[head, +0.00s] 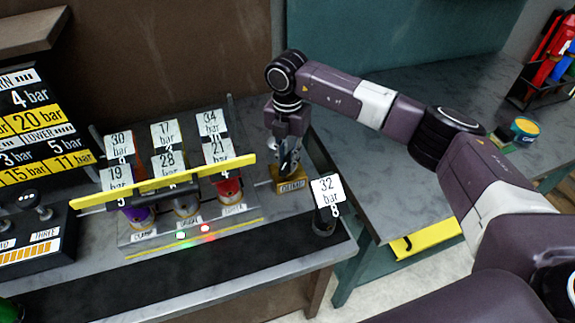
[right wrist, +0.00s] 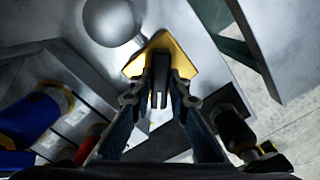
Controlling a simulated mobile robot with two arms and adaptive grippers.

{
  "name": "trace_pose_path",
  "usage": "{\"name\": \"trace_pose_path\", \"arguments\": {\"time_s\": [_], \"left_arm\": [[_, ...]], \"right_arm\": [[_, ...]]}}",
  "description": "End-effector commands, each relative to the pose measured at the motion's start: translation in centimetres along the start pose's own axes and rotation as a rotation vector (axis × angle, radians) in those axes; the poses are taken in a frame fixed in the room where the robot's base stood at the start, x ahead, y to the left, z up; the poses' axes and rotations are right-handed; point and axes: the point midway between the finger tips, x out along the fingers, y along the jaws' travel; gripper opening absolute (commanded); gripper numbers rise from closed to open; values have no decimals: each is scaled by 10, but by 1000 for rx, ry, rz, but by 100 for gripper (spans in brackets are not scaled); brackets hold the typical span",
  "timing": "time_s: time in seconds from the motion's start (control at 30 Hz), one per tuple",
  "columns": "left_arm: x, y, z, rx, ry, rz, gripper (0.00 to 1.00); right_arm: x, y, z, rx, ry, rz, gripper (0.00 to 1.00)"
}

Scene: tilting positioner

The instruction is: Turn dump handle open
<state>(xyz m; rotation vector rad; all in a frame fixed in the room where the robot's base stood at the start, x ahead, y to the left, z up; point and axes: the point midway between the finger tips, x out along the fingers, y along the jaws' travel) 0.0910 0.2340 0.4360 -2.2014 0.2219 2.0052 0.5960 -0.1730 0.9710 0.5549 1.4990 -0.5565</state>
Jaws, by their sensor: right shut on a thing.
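The dump valve is a small yellow block (head: 291,186) with a dark-lettered label on its front, at the right end of the bench fixture. My right gripper (head: 289,163) points down onto it from above. In the right wrist view the yellow block (right wrist: 180,62) lies just beyond my fingertips. A dark upright handle (right wrist: 160,88) stands between the fingers, and the right gripper is shut on it. The fingers hide much of the handle in the head view, so its exact turn angle is hard to tell. My left gripper is not in view.
A long yellow bar (head: 165,182) crosses several tagged gauges left of my gripper. A gauge tagged 32 bar (head: 327,190) stands close on the right. Green and red lamps (head: 205,229) glow in front. A grey side table (head: 400,185) is at right.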

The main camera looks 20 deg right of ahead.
Motion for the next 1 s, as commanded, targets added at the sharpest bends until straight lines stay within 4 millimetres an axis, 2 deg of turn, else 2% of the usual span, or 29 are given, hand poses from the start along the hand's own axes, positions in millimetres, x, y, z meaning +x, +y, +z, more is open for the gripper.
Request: {"name": "trace_pose_path", "arguments": {"time_s": [0.03, 0.5, 0.8, 1.0], "left_arm": [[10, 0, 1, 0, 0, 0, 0], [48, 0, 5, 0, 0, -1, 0], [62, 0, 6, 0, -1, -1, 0], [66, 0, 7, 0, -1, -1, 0]], "right_arm": [[3, 0, 2, -42, -4, 3, 0], [2, 1, 2, -472, -5, 4, 0], [0, 1, 1, -663, -4, 3, 0], [-2, 1, 1, -731, -4, 4, 0]]}}
